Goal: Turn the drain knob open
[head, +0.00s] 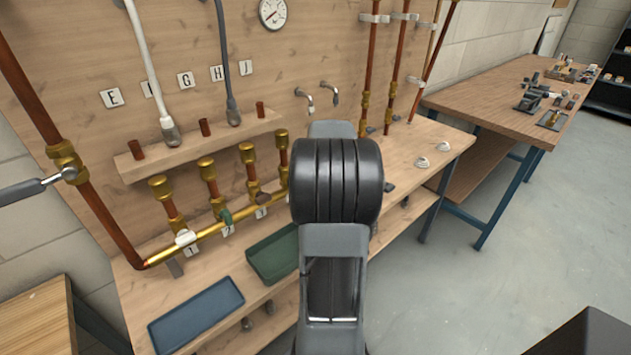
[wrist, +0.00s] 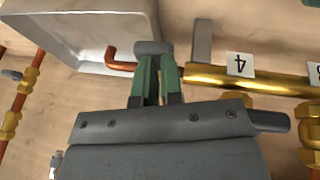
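A grey knob (wrist: 152,48) sits at the end of a short bent copper pipe (wrist: 118,61) in the wrist view, and I take it to be the drain knob. My gripper (wrist: 160,62) has two green-padded fingers with a narrow gap between them. Their tips are right at the knob and overlap it in the picture; I cannot tell whether they grip it. In the head view my own arm hides the gripper and this knob.
A grey metal basin (wrist: 75,22) is beside the knob. A brass manifold (wrist: 225,78) with a number 4 label (wrist: 239,65) runs close to my fingers. In the head view, a green tray (head: 272,256) and a blue tray (head: 196,316) lie on the bench.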

